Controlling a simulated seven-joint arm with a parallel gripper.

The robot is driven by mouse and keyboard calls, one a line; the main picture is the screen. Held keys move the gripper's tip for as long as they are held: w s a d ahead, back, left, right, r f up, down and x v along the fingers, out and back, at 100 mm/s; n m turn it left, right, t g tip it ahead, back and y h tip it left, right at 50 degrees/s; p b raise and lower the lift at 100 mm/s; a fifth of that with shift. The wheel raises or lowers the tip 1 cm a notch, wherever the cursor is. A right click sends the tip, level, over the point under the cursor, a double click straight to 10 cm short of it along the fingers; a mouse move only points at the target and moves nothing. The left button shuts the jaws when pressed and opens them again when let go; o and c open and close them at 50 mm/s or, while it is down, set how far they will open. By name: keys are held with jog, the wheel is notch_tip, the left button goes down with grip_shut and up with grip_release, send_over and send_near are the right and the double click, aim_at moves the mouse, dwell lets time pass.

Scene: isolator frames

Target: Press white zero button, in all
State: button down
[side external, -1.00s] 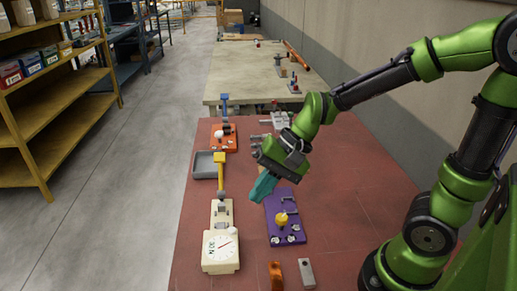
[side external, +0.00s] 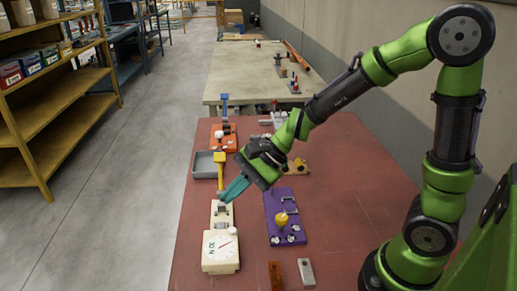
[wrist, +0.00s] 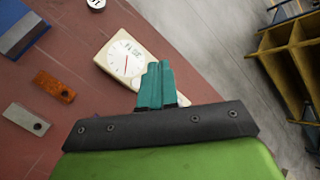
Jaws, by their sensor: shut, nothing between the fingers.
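A cream dial device (side external: 208,262) with a round white face and a red needle stands at the front left of the red table. The white button (side external: 233,231) sits at the upper right of its dial, and the device also shows in the wrist view (wrist: 108,48). Contact with the device cannot be told.
A purple board (side external: 272,208) with a yellow knob is right of the device. An orange block (side external: 276,275) and a grey block (side external: 306,272) lie in front. A yellow lever (side external: 220,172), grey tray (side external: 203,165) and orange-red device (side external: 231,143) stand behind.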

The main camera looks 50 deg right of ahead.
aim_at(236, 229)
jog(key=shift+f, duration=3.8)
jog(key=shift+f, duration=0.4)
jog(key=shift+f, duration=0.45)
jog(key=shift+r, duration=0.9)
notch_tip(236, 229, up, 5)
